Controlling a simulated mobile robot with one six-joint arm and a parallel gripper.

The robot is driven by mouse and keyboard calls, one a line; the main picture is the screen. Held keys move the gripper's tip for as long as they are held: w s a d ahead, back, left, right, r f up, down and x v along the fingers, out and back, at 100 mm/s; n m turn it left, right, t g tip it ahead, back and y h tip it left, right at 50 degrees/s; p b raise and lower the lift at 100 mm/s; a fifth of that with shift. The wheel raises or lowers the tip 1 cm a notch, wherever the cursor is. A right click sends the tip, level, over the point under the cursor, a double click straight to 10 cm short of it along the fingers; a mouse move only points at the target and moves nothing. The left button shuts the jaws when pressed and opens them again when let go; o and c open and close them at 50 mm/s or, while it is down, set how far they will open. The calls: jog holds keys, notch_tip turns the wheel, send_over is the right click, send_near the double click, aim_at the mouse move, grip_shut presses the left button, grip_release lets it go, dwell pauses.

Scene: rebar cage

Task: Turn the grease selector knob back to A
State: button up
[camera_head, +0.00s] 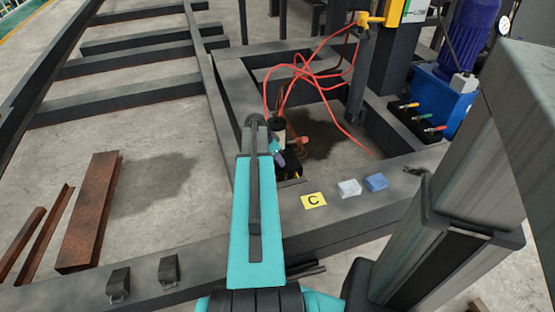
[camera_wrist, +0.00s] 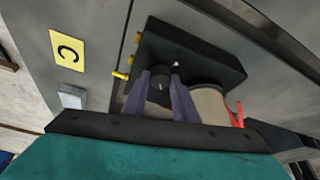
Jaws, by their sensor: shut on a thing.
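A black block (camera_wrist: 205,62) with brass fittings sits beside the steel beam in the wrist view. A dark round knob (camera_wrist: 159,88) stands out from its face, and I take it as the grease selector knob. The purple fingers of my gripper (camera_wrist: 162,92) are shut on the knob, one on each side. In the camera_head view, my gripper (camera_head: 279,159) is at the block, and my teal arm covers much of it. No A mark or pointer on the knob can be made out.
A yellow C label (camera_head: 314,200), a white block (camera_head: 349,188) and a blue block (camera_head: 376,182) lie on the beam. A beige cylinder (camera_wrist: 208,104) and a red lever (camera_wrist: 240,114) are close beside my fingers. Red hoses (camera_head: 318,77) loop behind.

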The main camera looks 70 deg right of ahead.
jog(key=shift+a+n+p, duration=0.1)
jog(key=shift+n+p, duration=0.2)
jog(key=shift+n, duration=0.1)
jog(key=shift+n+t+p, duration=0.3)
jog(key=shift+n, duration=0.2)
jog(key=n+t+p, duration=0.1)
jog(key=n+p, duration=0.1)
jog(key=n, duration=0.1)
jog(key=shift+s+r+h, duration=0.1)
jog(key=shift+s+h, duration=0.05)
jog(key=shift+h, duration=0.25)
jog(key=n+t+p, duration=0.1)
jog(key=n, duration=0.2)
jog(key=shift+s+n+t+p, duration=0.1)
jog(key=shift+n+t+p, duration=0.2)
jog(key=shift+p, duration=0.05)
jog(key=shift+n+t+p, duration=0.6)
jog(key=shift+n+p, duration=0.1)
jog(key=shift+n, duration=1)
jog(key=shift+s, duration=0.1)
jog(key=o, duration=1)
jog(key=shift+o, duration=0.2)
